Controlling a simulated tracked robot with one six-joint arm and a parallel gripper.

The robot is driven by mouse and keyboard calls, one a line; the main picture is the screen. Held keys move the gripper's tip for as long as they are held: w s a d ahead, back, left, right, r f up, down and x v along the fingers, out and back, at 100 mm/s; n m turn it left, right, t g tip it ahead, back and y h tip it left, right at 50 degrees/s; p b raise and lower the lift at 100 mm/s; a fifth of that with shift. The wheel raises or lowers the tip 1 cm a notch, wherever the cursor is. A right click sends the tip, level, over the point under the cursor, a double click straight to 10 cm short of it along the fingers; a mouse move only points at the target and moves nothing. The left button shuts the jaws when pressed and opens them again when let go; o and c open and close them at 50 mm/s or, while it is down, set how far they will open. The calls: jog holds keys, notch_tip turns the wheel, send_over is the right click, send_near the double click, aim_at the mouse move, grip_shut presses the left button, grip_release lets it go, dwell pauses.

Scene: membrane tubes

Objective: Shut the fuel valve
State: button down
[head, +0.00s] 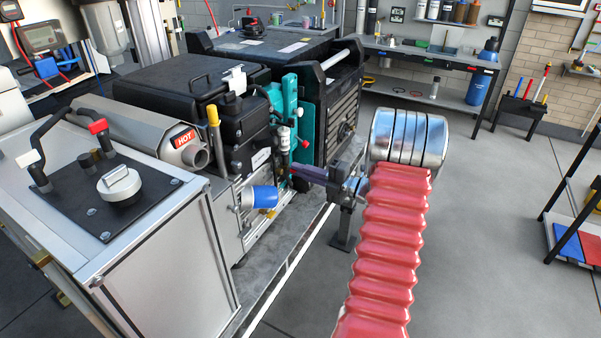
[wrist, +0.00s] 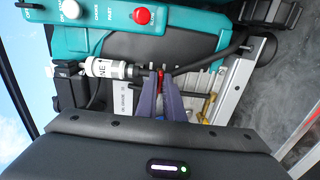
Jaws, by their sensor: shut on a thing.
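The fuel valve's small red lever (wrist: 161,82) shows between my fingers in the wrist view, in front of a dark hose beside a white inline cylinder. My gripper (wrist: 160,76) is shut on this lever, with one grey-purple finger on each side of it. In the head view my gripper (head: 294,170) reaches in from the right to the engine's side, below the teal panel. A bit of red shows by the fingertips there. The valve body is mostly hidden behind the fingers and hoses.
The teal panel (head: 304,110) with a red button stands close above my gripper. A blue cylinder (head: 262,197) sticks out at lower left. A muffler marked HOT (head: 150,127) lies at left. The floor at right is open.

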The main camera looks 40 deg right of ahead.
jog(key=c, duration=2)
grip_release()
jog(key=shift+f, duration=0.2)
jog(key=shift+o, duration=0.3)
jog(key=shift+r, duration=0.1)
jog(key=v, duration=1.4)
jog(key=shift+w, duration=0.1)
